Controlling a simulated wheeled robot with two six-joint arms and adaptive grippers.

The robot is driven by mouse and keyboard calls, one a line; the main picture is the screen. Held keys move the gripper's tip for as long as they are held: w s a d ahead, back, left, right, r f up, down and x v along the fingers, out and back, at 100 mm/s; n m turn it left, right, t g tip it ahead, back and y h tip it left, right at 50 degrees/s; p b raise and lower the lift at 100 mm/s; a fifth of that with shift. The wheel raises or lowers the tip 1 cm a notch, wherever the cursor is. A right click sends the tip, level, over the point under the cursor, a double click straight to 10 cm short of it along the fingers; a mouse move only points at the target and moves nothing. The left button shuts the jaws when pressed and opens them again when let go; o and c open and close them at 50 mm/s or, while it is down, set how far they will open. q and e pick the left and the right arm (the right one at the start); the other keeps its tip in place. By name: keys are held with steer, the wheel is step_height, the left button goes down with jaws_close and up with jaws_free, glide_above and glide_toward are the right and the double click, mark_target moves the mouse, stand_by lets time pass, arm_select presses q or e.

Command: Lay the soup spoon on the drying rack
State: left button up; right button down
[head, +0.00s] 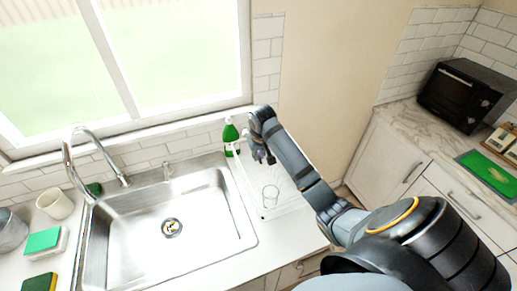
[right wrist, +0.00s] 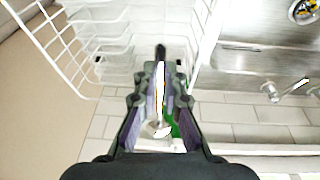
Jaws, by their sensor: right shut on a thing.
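The white drying rack (head: 283,203) stands right of the sink in the head view, and its wire side fills the upper left of the right wrist view (right wrist: 66,60). My right gripper (head: 264,152) is above the rack's back part, near the green bottle. In the right wrist view my right gripper (right wrist: 160,88) is shut on the soup spoon (right wrist: 159,128), a thin shiny piece lying lengthwise between the fingers. The spoon is hard to make out in the head view. My left gripper is not in view.
A green bottle (head: 231,138) stands at the rack's back left. The empty steel sink (head: 145,225) lies left of the rack. A white cup (head: 55,204) and sponges (head: 43,242) are further left. A tiled wall is behind.

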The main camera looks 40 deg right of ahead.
steer(key=f+b, duration=0.2)
steer(key=f, duration=0.4)
steer(key=f+b, duration=0.2)
steer(key=f, duration=0.5)
steer(key=shift+s+d+b, duration=0.1)
steer(key=shift+s+b, duration=0.1)
steer(key=shift+b, duration=0.15)
steer(key=c, duration=1.4)
jaws_free()
steer(key=v, duration=1.2)
steer(key=shift+s+f, duration=0.1)
steer(key=shift+f, duration=0.1)
